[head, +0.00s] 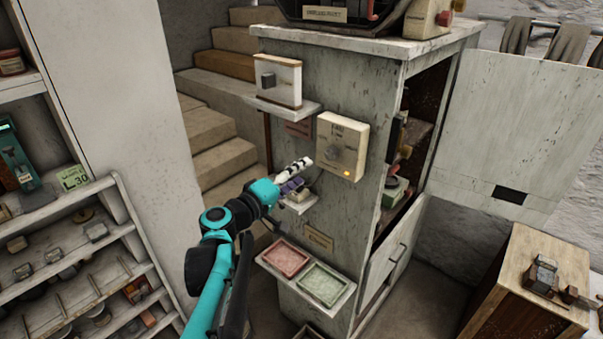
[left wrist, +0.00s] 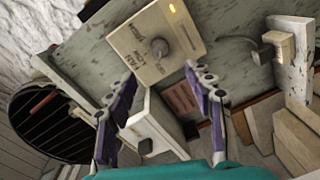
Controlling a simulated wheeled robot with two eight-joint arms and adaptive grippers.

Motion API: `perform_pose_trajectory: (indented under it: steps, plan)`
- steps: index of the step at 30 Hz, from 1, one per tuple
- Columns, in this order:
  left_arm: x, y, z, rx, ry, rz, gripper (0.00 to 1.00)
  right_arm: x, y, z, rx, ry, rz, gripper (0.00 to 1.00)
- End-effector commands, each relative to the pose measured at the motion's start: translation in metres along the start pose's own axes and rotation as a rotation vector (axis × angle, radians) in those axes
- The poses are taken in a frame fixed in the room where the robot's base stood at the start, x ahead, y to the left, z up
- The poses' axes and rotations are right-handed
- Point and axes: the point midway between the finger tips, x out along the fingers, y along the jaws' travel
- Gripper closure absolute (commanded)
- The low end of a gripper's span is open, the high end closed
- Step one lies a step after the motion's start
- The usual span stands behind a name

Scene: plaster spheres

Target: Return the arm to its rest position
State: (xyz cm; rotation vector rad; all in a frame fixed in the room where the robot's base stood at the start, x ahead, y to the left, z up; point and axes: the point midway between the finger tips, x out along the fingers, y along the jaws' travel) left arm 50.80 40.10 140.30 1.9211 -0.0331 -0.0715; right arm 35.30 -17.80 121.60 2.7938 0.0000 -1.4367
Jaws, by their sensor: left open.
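My left arm (head: 212,285), teal and black, reaches up from the bottom of the head view towards the front of the grey cabinet (head: 335,85). My left gripper (head: 294,186) is in front of the cabinet, below and left of a cream control box (head: 342,146) with a knob and an orange light. In the left wrist view the two purple fingers of the left gripper (left wrist: 159,73) are spread apart with nothing held between them. The control box (left wrist: 156,40) shows beyond the fingertips. My right gripper is not in view.
Below are a red tray (head: 286,260) and a green tray (head: 323,284). A white switch box (head: 279,82) is above. Shelving (head: 75,240) stands left, a wooden crate (head: 530,285) right. Stairs (head: 212,130) rise behind.

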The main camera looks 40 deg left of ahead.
Motion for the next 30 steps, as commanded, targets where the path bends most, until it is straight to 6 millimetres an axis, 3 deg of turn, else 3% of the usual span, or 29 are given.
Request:
perform_pose_trajectory:
  steps: [10,14,17,22,27,30]
  plan:
    - [0.001,0.000,0.001,0.000,-0.001,0.000,0.47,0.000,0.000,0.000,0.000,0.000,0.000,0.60]
    - [0.004,-0.008,0.022,0.023,-0.042,-0.023,0.47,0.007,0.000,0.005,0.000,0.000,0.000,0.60]
    - [0.007,-0.028,0.071,0.083,-0.134,-0.080,0.47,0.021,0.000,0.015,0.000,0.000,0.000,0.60]
    - [-0.008,-0.088,0.193,0.283,-0.374,-0.237,0.47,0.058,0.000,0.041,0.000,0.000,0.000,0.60]
    - [-0.057,-0.167,0.295,0.580,-0.603,-0.407,0.47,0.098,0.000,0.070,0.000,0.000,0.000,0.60]
    - [-0.089,-0.212,0.329,0.774,-0.695,-0.492,0.47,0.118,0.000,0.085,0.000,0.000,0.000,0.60]
